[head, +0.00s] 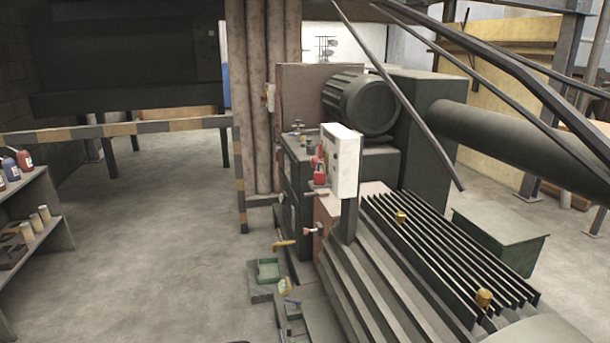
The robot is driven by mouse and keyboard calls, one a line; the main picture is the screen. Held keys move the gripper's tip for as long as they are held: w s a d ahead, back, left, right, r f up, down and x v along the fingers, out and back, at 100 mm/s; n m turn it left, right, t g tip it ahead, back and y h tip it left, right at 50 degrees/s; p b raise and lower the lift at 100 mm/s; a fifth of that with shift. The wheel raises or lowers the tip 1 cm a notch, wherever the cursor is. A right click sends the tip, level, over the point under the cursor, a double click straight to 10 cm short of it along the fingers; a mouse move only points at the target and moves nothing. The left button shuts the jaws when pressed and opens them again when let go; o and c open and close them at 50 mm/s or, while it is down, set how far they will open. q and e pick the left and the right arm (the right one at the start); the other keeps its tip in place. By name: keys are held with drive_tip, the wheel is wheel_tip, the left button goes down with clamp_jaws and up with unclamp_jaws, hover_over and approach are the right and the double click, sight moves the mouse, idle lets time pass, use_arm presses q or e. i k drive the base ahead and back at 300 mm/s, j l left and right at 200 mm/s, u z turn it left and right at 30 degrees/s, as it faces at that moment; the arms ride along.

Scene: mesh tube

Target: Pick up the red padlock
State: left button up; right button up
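A small red item (319,178) that looks like the red padlock is at the left side of a white control box (343,160), near the middle of the head view. Another small red part shows just above it, and the two are too small to tell apart clearly. I cannot tell whether the red item hangs or rests on a ledge. Neither of my grippers shows in the head view.
A large dark machine with a ribbed motor (360,104) and a slatted cover (440,245) fills the centre and right. Green trays (268,270) and tools lie low at its left. A shelf (40,195) with bottles stands at far left. The floor (160,240) between is clear.

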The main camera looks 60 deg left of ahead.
sight(319, 177)
drive_tip(key=u, duration=1.9)
drive_tip(key=i+j, duration=0.15)
drive_tip(key=j, duration=0.25)
drive_tip(key=i+j+z, duration=0.1)
drive_tip(key=j, duration=0.25)
drive_tip(key=i+j, duration=0.1)
drive_tip(key=j, duration=0.3)
drive_tip(key=i+j, duration=0.15)
drive_tip(key=j, duration=0.25)
drive_tip(key=i+j+z, duration=0.1)
drive_tip(key=j, duration=0.25)
